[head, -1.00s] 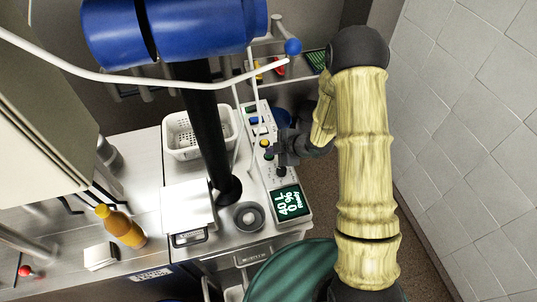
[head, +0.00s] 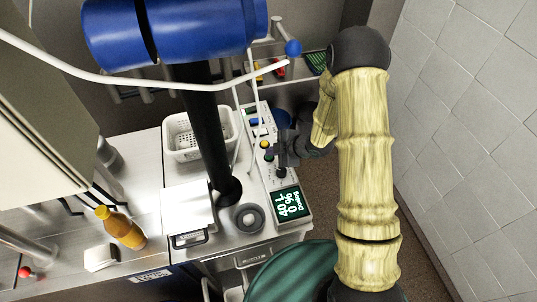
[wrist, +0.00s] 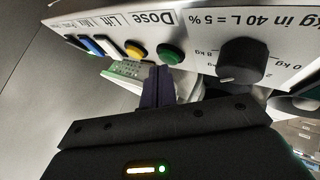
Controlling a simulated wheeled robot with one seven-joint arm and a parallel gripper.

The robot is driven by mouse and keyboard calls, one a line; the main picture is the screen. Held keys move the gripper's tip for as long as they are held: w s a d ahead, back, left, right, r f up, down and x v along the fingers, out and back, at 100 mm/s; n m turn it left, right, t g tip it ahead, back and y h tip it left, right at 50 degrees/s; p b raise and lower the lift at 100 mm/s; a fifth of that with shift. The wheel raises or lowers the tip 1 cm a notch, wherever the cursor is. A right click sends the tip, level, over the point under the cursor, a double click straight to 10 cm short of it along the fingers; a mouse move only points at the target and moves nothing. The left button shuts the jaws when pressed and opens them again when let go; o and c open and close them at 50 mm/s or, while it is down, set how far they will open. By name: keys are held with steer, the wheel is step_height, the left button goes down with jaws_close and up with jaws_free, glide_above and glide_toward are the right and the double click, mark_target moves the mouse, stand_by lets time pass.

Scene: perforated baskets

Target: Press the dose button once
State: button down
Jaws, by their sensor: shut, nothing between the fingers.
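In the wrist view the panel is upside down. The word Dose stands by a green button (wrist: 170,53) and a yellow button (wrist: 135,50). My gripper (wrist: 157,82) is shut and empty, its tips just in front of the panel near the green button. Contact cannot be told. In the head view my gripper (head: 279,152) partly covers the panel.
A black knob (wrist: 242,62) sits beside the green button. Blue and white buttons (wrist: 102,45) lie on the other side. A white perforated basket (head: 182,152), a scale (head: 188,239), a grey bowl (head: 249,228) and an orange bottle (head: 121,228) stand on the counter.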

mark_target(273, 159)
steer(key=shift+r, duration=0.5)
steer(key=shift+w+r+p, duration=0.1)
steer(key=shift+r+p, duration=1.55)
steer(key=shift+r, duration=0.25)
steer(key=shift+r+p, duration=0.4)
steer(key=shift+r, duration=0.25)
